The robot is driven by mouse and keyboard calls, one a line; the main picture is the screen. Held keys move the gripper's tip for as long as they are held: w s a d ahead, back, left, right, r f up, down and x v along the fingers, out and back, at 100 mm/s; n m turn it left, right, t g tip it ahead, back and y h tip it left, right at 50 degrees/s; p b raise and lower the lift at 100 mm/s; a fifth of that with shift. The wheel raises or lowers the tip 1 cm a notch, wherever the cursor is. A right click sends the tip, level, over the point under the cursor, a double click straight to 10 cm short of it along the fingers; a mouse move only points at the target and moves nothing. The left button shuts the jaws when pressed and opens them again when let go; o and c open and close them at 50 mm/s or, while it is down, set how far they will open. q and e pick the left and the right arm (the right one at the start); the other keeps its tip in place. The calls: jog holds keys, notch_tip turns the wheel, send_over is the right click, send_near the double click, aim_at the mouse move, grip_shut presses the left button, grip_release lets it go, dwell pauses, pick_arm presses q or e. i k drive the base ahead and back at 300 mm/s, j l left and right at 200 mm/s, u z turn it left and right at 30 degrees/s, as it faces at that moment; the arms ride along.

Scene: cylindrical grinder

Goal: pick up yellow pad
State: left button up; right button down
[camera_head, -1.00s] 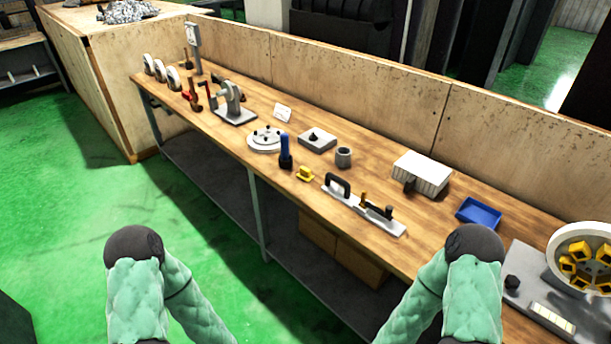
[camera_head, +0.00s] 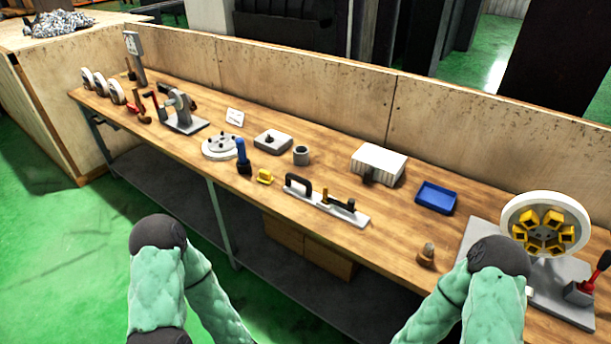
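A small yellow pad-like block (camera_head: 265,177) lies on the wooden workbench (camera_head: 384,265), near its front edge. It sits just right of the blue upright tool (camera_head: 243,157) and left of the grey plate with a black handle (camera_head: 330,200). More yellow blocks (camera_head: 553,218) are set in a round white-rimmed wheel at the right end. Parts of both my green-sleeved arms show at the bottom. Neither gripper is in view. Nothing touches the small yellow block.
A small brown piece (camera_head: 427,256) is near the front edge. A wooden wall (camera_head: 300,83) backs the bench.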

aim_at(265, 177)
jog(key=i+j+z, duration=0.2)
jog(key=j+z, duration=0.25)
jog(key=i+j+z, duration=0.1)
jog(key=j+z, duration=0.8)
jog(key=i, duration=0.05)
